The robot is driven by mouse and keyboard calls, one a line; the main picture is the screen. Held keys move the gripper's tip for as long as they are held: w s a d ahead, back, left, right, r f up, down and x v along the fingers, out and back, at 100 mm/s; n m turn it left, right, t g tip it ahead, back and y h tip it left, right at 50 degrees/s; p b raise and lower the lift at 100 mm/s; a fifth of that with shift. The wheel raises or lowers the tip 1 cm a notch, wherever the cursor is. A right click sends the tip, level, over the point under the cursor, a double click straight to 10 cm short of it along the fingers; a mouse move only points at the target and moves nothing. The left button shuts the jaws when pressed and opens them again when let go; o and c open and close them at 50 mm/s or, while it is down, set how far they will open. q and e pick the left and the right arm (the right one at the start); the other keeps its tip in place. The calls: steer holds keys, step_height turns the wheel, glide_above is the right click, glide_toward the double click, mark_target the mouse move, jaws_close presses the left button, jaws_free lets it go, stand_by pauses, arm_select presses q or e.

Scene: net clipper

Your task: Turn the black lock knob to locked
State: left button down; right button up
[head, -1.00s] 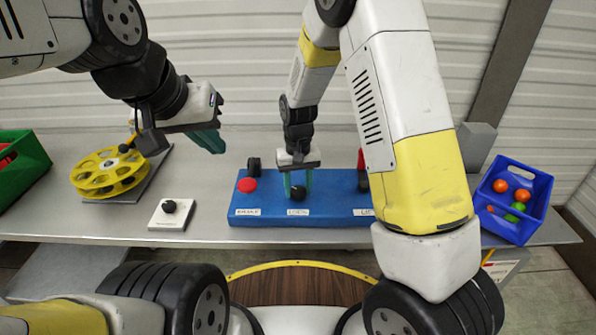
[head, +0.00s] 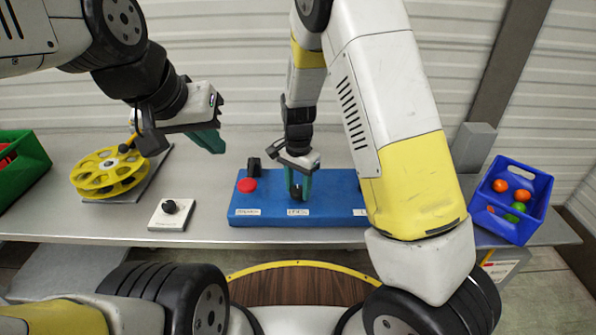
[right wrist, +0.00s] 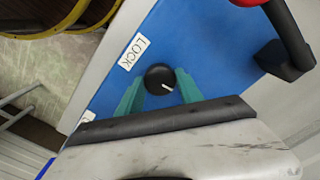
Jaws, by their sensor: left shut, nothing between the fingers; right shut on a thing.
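The black lock knob (right wrist: 160,78) sits on the blue panel (head: 335,208) beside a white label reading LOCK (right wrist: 133,52). A white pointer mark shows on the knob's top. My right gripper (head: 299,193) reaches down from above. Its green fingers are on both sides of the knob and shut on it, as the right wrist view also shows (right wrist: 160,85). In the head view the fingers partly hide the knob. My left gripper (head: 210,142) is shut and empty, in the air above the table, left of the panel.
A red button (head: 247,185) and a black part (head: 254,165) are on the panel's left. A white block with a black knob (head: 170,212) and a yellow wheel (head: 108,172) stand further left. A blue crate of balls (head: 513,200) is right; a green crate (head: 25,165) far left.

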mark_target(298, 189)
steer(key=shift+m, duration=0.7)
steer(key=o, duration=1.4)
steer(key=shift+r, duration=0.15)
step_height(298, 189, up, 7)
steer(key=shift+r, duration=0.3)
